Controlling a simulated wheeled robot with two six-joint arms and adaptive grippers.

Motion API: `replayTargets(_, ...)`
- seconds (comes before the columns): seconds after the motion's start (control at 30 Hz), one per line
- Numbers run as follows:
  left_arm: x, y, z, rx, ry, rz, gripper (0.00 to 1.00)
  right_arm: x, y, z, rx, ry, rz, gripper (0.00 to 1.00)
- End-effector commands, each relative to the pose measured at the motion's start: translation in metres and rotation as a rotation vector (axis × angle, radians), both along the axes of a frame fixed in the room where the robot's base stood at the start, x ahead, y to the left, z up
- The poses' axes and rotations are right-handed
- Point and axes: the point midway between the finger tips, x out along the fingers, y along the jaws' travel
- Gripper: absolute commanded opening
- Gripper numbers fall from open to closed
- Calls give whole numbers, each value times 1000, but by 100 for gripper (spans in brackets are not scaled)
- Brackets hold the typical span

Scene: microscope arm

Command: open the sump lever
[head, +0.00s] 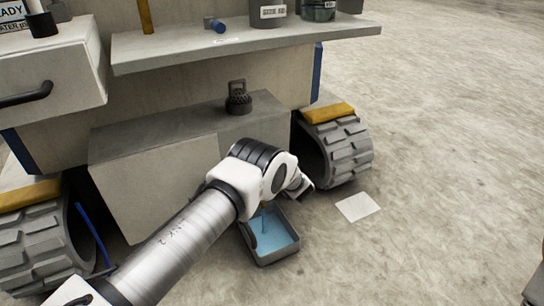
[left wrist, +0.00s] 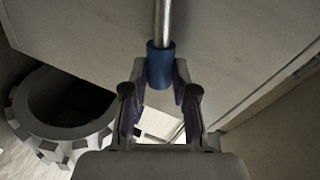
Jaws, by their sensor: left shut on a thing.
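The lever (left wrist: 162,22) is a bare metal rod with a blue end sleeve, seen in the left wrist view in front of a grey panel. My left gripper (left wrist: 159,76) is shut on the blue sleeve, one finger on each side. In the head view my left arm reaches down in front of the machine, and my left gripper (head: 303,188) is partly hidden behind its own wrist. The lever is hidden there. A grey tray (head: 264,262) holding blue liquid is on the floor below the wrist.
A tracked wheel (head: 345,155) stands right of the arm, and another track (head: 35,245) is at the left. A shelf (head: 240,43) with containers overhangs the grey housing (head: 150,185). A white sheet (head: 357,206) lies on the floor.

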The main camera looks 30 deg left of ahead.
Motion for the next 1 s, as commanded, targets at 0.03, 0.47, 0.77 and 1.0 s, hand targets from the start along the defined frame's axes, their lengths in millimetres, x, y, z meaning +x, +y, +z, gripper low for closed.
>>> replayTargets(0.03,0,0,0,1,2,-2,0,0,0,0,0,0,0,40)
replayTargets(0.47,0,0,0,0,1,-1,53,0,0,0,0,0,0,40)
replayTargets(0.77,-17,-21,6,2,3,-5,53,0,0,0,0,0,0,40)
replayTargets(1.0,-57,-67,17,2,2,-5,53,0,0,0,0,0,0,40)
